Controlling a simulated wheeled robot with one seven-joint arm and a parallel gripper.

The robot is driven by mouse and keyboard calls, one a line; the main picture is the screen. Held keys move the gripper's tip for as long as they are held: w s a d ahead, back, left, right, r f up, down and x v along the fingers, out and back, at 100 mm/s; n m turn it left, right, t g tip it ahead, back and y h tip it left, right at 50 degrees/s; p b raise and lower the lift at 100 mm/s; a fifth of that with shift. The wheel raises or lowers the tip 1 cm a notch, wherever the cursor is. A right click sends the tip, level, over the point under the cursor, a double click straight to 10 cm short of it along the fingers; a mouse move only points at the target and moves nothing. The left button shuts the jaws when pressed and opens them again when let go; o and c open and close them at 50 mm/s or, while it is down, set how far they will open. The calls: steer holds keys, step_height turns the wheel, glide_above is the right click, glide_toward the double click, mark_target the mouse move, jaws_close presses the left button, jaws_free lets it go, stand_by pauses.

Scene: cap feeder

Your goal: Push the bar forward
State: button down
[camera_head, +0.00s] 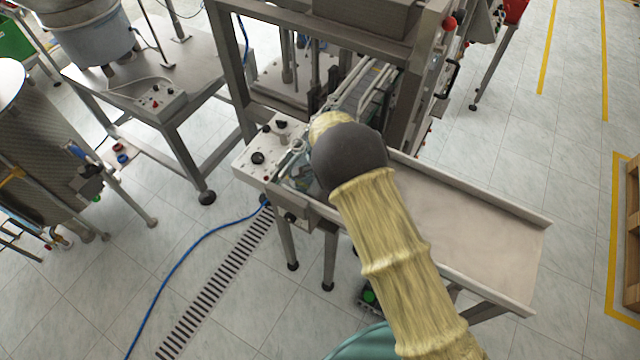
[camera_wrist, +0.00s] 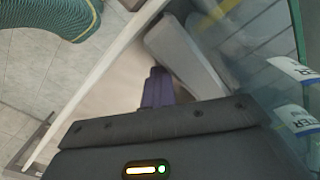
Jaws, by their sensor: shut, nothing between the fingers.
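In the wrist view my gripper (camera_wrist: 158,86) has its purple fingers together and empty, pointing down over the pale tray floor. A light grey bar (camera_wrist: 180,50) lies just beyond and to the right of the fingertips, slanting across the tray. I cannot tell whether the fingers touch it. In the head view my arm covers the gripper and the bar. The long pale tray (camera_head: 520,262) runs out to the lower right from the machine.
Labelled bottles (camera_wrist: 298,120) stand to the right of the gripper behind a clear curved panel (camera_wrist: 285,35). In the head view, a control box (camera_head: 257,172) with knobs sits left of my arm, and the machine frame (camera_head: 232,70) rises behind. The tray's right part is bare.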

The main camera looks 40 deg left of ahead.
steer(key=shift+a+r+p, duration=0.3)
steer(key=shift+r+p, duration=0.15)
steer(key=shift+r, duration=0.15)
step_height(320, 180, up, 9)
steer(key=d+p, duration=0.2)
steer(key=p, duration=0.3)
steer(key=shift+w, duration=0.2)
steer(key=shift+f, duration=0.15)
